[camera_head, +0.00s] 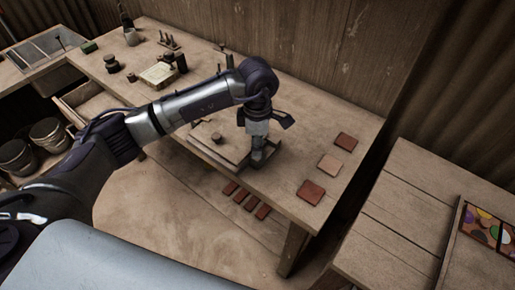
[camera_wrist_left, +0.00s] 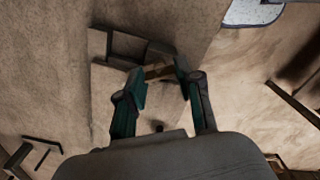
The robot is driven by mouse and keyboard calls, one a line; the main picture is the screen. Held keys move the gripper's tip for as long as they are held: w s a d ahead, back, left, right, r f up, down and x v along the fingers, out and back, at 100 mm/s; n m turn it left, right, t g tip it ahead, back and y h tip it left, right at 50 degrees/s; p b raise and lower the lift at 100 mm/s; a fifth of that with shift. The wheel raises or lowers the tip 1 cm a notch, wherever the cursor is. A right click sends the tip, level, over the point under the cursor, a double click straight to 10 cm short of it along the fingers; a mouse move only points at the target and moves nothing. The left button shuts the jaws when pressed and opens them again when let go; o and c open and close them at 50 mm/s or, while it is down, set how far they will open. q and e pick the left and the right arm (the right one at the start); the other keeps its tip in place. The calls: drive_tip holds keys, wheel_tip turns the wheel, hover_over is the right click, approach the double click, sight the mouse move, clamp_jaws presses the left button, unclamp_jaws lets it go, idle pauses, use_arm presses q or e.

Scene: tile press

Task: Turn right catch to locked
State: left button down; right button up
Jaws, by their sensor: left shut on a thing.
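My left gripper (camera_head: 257,160) reaches down at the right end of the tile press (camera_head: 213,147), a flat wooden board with a small dark knob (camera_head: 216,138). In the left wrist view my left gripper (camera_wrist_left: 160,76) has its two teal fingers around a small brown piece, the right catch (camera_wrist_left: 158,71), at the press's edge. The fingers hide much of the catch, and I cannot tell its exact angle. The pale press board (camera_wrist_left: 103,85) shows beside and between the fingers. My right gripper is not in view.
A side table (camera_head: 385,230) with a colour palette (camera_head: 485,226) stands at the right. Buckets (camera_head: 48,134) stand at the left. A wooden wall rises behind the bench.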

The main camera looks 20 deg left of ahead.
use_arm(q)
drive_tip(key=n+b, duration=0.2)
drive_tip(key=n, duration=0.2)
drive_tip(key=shift+f+b, duration=0.1)
drive_tip(key=shift+b, duration=0.3)
drive_tip(key=shift+n+b, duration=0.85)
drive_tip(key=shift+n, duration=1.25)
drive_tip(key=shift+w, duration=0.1)
drive_tip(key=c, duration=0.8)
unclamp_jaws()
drive_tip(key=shift+o, duration=0.2)
wheel_tip(320, 180, up, 12)
